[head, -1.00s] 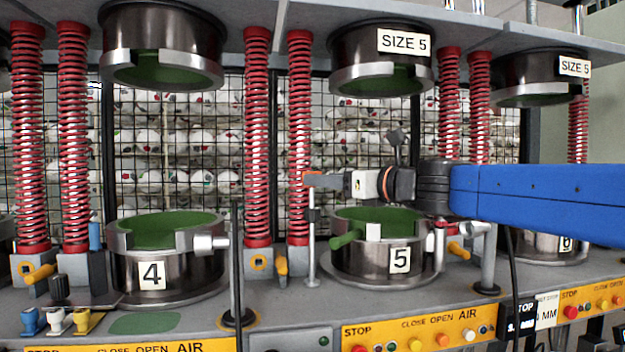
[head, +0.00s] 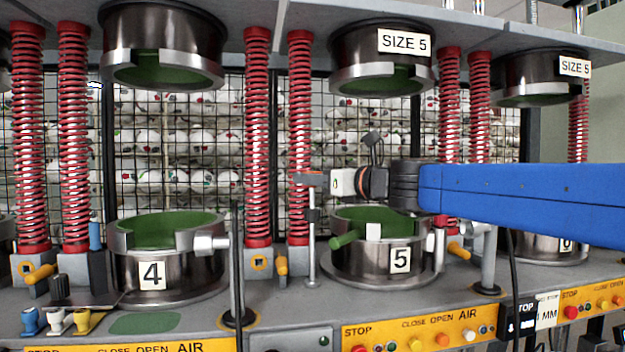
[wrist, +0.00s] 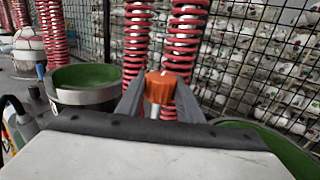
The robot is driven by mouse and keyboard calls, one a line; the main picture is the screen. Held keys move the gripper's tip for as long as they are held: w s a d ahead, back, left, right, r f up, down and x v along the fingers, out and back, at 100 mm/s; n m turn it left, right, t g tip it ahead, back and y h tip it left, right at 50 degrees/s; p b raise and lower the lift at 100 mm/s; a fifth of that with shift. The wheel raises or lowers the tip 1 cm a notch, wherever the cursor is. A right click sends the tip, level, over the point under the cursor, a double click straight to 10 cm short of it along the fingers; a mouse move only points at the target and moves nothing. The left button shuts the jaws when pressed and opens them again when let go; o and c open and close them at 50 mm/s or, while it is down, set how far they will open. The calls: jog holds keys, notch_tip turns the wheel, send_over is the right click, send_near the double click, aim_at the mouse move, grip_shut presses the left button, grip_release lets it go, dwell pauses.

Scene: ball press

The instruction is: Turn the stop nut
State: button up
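The stop nut is an orange ribbed knob. In the wrist view the stop nut (wrist: 160,88) stands upright on a thin pale rod, between my two dark fingers. In the head view the rod (head: 312,250) rises just left of the number 5 mould, and the fingers mostly hide the nut. My gripper (head: 308,178) reaches in from the right, level, at the top of this rod. In the wrist view my gripper (wrist: 160,95) has one finger on each side of the nut. The fingers look spread around it; contact is not clear.
Red springs (head: 300,140) stand close behind the rod. The number 4 mould (head: 152,276) is to the left. A yellow button panel (head: 420,334) runs along the front.

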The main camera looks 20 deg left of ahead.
jog(key=shift+n+g, duration=0.3)
jog(key=shift+g, duration=0.1)
jog(key=n+g, duration=0.1)
jog(key=g, duration=0.1)
jog(key=n+g+y, duration=0.1)
jog(key=n+g, duration=0.1)
jog(key=shift+w+g+y, duration=0.15)
jog(key=shift+g+y, duration=0.15)
jog(key=shift+g, duration=0.1)
jog(key=shift+n+g, duration=2.1)
jog(key=shift+g, duration=1)
jog(key=o, duration=1.1)
jog(key=shift+c, duration=0.2)
jog(key=shift+d, duration=0.1)
jog(key=v, duration=1.7)
jog(key=shift+w+r, duration=0.2)
jog(key=shift+w, duration=0.05)
jog(key=shift+d, duration=0.1)
